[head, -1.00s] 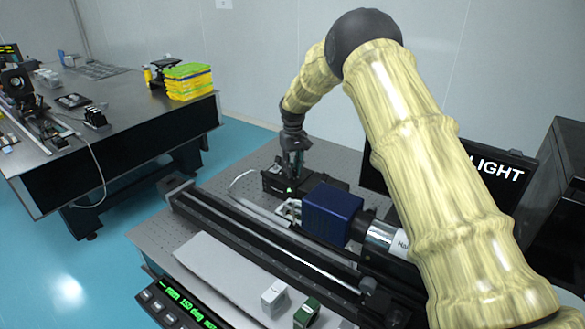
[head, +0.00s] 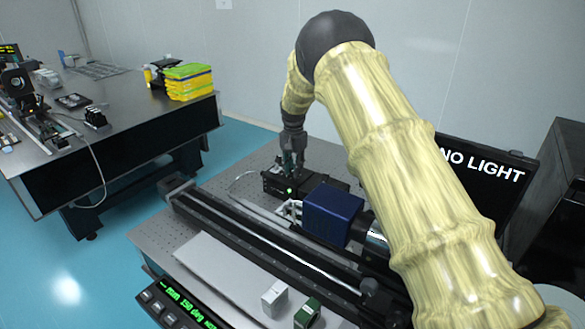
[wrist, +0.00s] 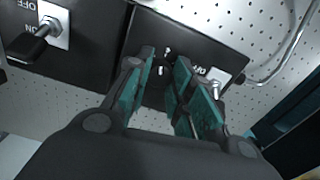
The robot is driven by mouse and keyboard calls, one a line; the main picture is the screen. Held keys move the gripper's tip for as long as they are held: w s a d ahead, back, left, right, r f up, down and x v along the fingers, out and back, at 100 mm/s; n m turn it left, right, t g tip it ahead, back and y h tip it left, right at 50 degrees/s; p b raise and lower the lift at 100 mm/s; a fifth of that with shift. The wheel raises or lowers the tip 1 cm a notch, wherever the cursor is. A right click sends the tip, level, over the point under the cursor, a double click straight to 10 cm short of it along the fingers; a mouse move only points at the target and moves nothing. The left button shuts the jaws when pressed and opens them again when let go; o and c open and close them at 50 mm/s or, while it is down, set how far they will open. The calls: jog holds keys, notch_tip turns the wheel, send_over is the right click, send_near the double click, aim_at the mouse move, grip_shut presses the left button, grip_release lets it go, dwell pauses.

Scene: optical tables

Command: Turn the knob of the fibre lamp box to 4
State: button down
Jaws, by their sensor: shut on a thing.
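The fibre lamp box (head: 272,184) is a small black box with a green light, on the perforated table behind the blue block. In the wrist view its black face (wrist: 200,38) shows, with a small toggle switch (wrist: 215,86) on a white plate marked OFF. My gripper (head: 291,168) points down at the box. In the wrist view my gripper (wrist: 163,84) has its teal-padded fingers on either side of the knob, shut on it. The fingers hide most of the knob. Small white marks show between them, but I cannot read the setting.
A dark box with a large ON/OFF lever (wrist: 48,32) stands beside the lamp box. A blue block (head: 332,214) and a long black rail (head: 250,245) lie nearer. A screen (head: 484,170) reads NO LIGHT. A pale cable (wrist: 290,52) runs at the right.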

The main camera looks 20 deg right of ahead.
jog(key=m, duration=0.4)
jog(key=shift+s+f, duration=0.1)
jog(key=shift+f, duration=0.1)
jog(key=shift+d+m, duration=0.15)
jog(key=shift+m, duration=1.55)
jog(key=c, duration=1.2)
grip_release()
jog(key=shift+d, duration=0.2)
jog(key=shift+a+r, duration=0.1)
jog(key=shift+a, duration=0.15)
